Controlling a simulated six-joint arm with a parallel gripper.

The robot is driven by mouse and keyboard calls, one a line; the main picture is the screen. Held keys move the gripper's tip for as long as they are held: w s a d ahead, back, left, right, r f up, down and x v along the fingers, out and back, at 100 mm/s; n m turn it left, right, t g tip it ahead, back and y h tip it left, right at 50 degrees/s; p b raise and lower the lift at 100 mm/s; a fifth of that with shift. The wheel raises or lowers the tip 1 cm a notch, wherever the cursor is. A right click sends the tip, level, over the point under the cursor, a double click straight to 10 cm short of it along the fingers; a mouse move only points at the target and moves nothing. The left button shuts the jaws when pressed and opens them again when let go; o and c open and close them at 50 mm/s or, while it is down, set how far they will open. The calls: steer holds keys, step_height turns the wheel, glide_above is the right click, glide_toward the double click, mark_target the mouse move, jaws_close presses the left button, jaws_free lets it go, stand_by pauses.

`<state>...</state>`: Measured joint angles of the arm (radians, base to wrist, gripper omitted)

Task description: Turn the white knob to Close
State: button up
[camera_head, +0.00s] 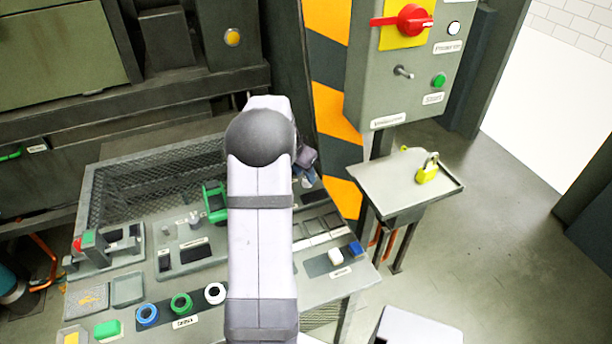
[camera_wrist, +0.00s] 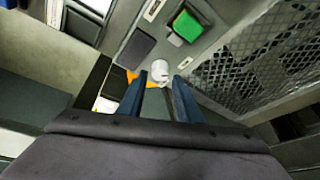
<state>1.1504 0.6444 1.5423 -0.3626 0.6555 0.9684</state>
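A white rounded knob (camera_wrist: 160,70) shows in the wrist view, just beyond and between my fingertips. My gripper (camera_wrist: 158,92) is open, with one dark blue finger on each side of the line to the knob. I cannot tell whether either finger touches it. In the head view, my gripper is mostly hidden behind my own arm, above the back right part of the sloped control panel (camera_head: 262,315). I cannot make out this knob there, nor read any Close label.
In the wrist view, a green block (camera_wrist: 187,25) and a metal mesh (camera_wrist: 245,65) lie beyond the knob. In the head view, a green handle (camera_head: 213,203) stands on the panel. A grey switch box (camera_head: 385,100) and a small tray (camera_head: 385,190) with a yellow padlock (camera_head: 427,173) stand right.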

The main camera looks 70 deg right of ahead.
mark_target(306, 181)
steer(key=shift+x, duration=1.55)
steer(key=shift+c, duration=0.6)
steer(key=c, duration=0.6)
steer(key=shift+c, duration=0.2)
